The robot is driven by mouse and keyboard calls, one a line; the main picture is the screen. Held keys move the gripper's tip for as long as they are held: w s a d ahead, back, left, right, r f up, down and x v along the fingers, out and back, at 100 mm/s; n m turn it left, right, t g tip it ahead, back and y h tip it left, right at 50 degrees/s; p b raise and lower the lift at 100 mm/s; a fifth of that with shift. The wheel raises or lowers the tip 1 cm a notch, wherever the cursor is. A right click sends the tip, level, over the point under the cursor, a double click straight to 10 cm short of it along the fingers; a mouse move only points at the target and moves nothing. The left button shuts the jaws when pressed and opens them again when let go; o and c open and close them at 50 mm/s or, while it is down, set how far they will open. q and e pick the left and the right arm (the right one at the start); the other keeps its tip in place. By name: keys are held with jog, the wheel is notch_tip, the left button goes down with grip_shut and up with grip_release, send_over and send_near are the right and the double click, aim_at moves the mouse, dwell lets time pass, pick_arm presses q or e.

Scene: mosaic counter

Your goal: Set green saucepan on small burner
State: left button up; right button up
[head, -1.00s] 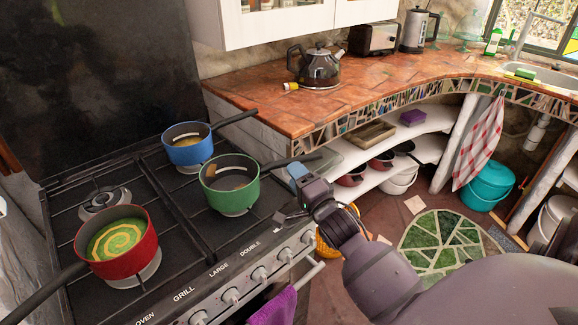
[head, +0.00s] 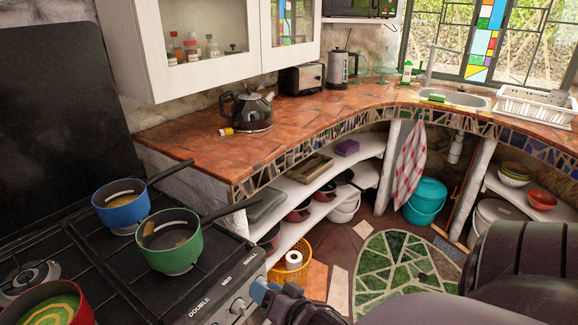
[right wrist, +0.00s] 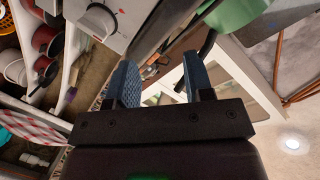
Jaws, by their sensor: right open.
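The green saucepan (head: 168,252) stands upright on the right front part of the stove, its dark handle pointing right over the edge. Part of its green side also shows at the top of the right wrist view (right wrist: 222,12). My left gripper is out of view.
A blue saucepan (head: 122,212) stands behind the green one. A red saucepan (head: 48,308) is at the lower left, partly cut off. The counter (head: 190,140) with a kettle (head: 246,112) lies behind, and a yellow basket (head: 290,272) stands on the floor.

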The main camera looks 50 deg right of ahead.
jog(key=s+a+f+n+g+y, duration=0.1)
jog(key=s+a+f+n+g, duration=0.4)
jog(key=s+f+n, duration=0.5)
jog(key=shift+s+a+f+n, duration=0.15)
jog(key=shift+s+a+n, duration=0.15)
jog(key=shift+s+a, duration=0.5)
jog(key=shift+s+d, duration=0.2)
jog(key=shift+d, duration=0.05)
jog(key=shift+r+p, duration=0.4)
jog(key=shift+p, duration=0.15)
jog(key=shift+s, duration=0.1)
jog(key=shift+r, duration=0.1)
